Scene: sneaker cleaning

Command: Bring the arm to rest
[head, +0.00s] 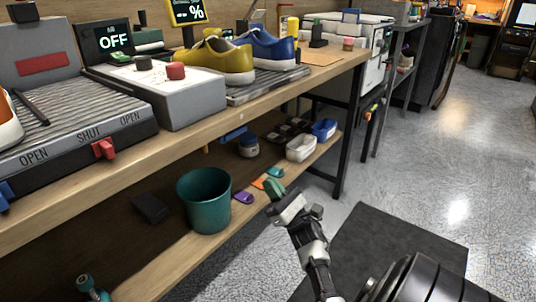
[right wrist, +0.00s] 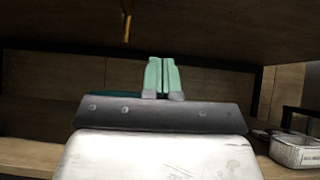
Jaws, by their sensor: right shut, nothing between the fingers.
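My right arm (head: 315,255) reaches up from the bottom of the head view. Its gripper (head: 275,188) has green fingertips and hangs in front of the lower shelf, right of the teal bucket. In the right wrist view the two green fingers (right wrist: 163,76) stand side by side, shut with nothing between them. A small teal and grey part (head: 88,285) at the bottom left of the head view looks like my left gripper. Its jaws cannot be made out.
The wooden workbench (head: 215,108) carries a press, a grey box and yellow and blue sneakers (head: 268,50). The lower shelf (head: 185,262) holds a teal bucket (head: 204,200), coloured pads and a white container (head: 301,148). Floor at right is clear, with a dark mat (head: 375,240).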

